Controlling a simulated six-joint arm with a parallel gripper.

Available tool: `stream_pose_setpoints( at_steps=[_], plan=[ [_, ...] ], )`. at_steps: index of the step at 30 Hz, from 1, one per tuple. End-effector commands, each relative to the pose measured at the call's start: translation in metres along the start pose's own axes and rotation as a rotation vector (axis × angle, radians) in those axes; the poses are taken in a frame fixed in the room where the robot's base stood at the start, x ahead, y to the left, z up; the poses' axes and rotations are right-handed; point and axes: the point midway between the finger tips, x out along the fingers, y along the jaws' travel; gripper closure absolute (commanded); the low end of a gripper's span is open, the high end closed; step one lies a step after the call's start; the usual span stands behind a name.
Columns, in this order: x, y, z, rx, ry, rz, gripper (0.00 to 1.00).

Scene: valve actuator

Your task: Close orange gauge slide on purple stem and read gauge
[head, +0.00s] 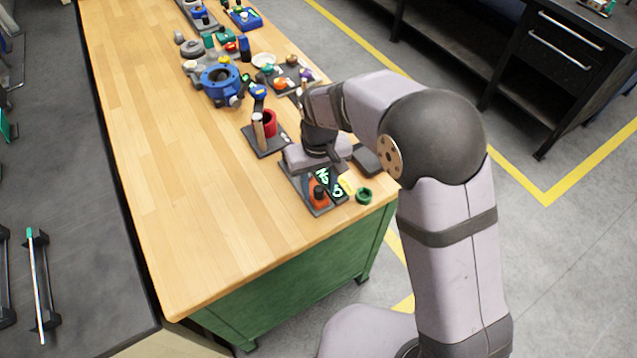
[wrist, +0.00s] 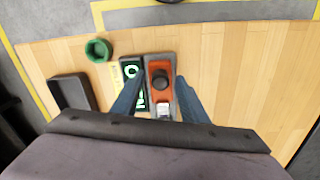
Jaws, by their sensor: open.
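The orange gauge slide (wrist: 160,92) with a black round knob (wrist: 161,78) sits on a dark base plate in the wrist view. The slide also shows near the bench's front end in the head view (head: 317,203). My gripper (wrist: 160,77) is open, its two blue-grey fingers on either side of the slide, with nothing held. Whether they touch it I cannot tell. A black panel with glowing green characters (wrist: 132,72) lies just left of the slide; its reading is too small to tell. A pale metallic part (wrist: 163,108) shows below the slide. I cannot make out a purple stem there.
A green ring (wrist: 98,50) and a dark tray (wrist: 70,93) lie to the left in the wrist view. A red cup and tan cylinder stand on a plate (head: 264,147) behind. A blue valve body (head: 220,85) is further back. Bare wood (head: 200,210) is free at left.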

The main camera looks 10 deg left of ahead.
Motion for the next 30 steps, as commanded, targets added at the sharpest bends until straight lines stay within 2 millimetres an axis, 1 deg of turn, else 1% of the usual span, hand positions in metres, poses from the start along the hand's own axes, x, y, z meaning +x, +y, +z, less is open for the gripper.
stream_pose_setpoints(
  at_steps=[7, 8, 9, 11, 12, 17, 20, 25, 30],
  plan=[
    [0.001, 0.0, 0.0, 0.0, 0.001, 0.0, 0.6],
    [0.001, 0.0, 0.0, 0.0, 0.001, 0.0, 0.62],
    [0.001, 0.0, 0.0, 0.0, 0.001, 0.0, 0.72],
    [0.001, 0.0, 0.0, 0.0, 0.001, 0.0, 0.86],
    [0.001, 0.0, 0.0, 0.0, 0.001, 0.0, 0.92],
    [0.001, 0.0, -0.001, 0.0, 0.001, 0.0, 0.91],
    [0.0, -0.002, -0.008, -0.001, 0.002, 0.0, 0.91],
    [-0.001, -0.006, -0.025, -0.001, 0.004, 0.0, 0.91],
    [0.0, -0.007, -0.032, -0.001, 0.004, 0.0, 0.91]
  ],
)
